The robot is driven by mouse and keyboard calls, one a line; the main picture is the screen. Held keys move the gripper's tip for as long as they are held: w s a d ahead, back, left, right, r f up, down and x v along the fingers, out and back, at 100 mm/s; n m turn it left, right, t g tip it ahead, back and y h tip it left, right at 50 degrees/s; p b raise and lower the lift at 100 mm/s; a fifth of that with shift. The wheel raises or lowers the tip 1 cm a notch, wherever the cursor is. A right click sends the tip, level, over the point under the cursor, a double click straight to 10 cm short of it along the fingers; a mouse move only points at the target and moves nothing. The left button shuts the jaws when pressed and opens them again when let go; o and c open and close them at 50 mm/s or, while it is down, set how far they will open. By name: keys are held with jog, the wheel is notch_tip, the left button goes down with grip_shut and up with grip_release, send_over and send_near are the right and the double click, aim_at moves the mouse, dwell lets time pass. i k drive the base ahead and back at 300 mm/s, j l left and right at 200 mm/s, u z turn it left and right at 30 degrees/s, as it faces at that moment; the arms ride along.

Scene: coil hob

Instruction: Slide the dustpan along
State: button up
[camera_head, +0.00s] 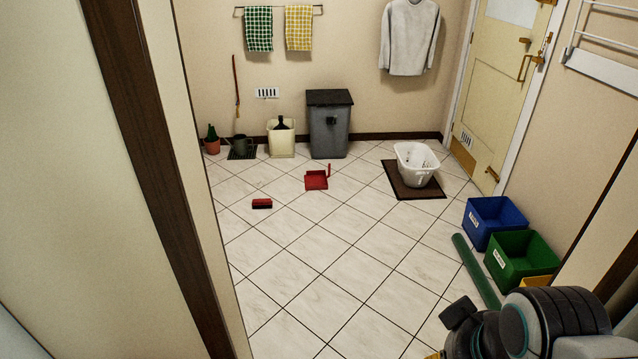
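A red dustpan (316,180) lies on the tiled floor in front of the grey bin, with its handle rising at its right side. A small red brush (262,203) with a dark lower edge lies apart from it, nearer and to the left. My arm shows at the bottom right, far from the dustpan. My gripper's fingertips are not clearly visible, so I cannot tell whether it holds anything.
A grey bin (329,128) stands behind the dustpan. A white tub (417,162) stands on a brown mat (396,190) to the right. Blue (485,220) and green (522,262) crates and a green roll (475,270) line the right side. The tiled floor (318,258) in the middle is clear. A door frame (150,150) is close on the left.

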aim_at(314, 181)
jog(key=i, duration=6.4)
jog(key=u, duration=0.45)
jog(key=l+u, duration=0.1)
jog(key=u, duration=0.85)
jog(key=k+u, duration=0.1)
jog(key=u, duration=0.4)
jog(key=l+u, duration=0.1)
jog(key=u, duration=0.35)
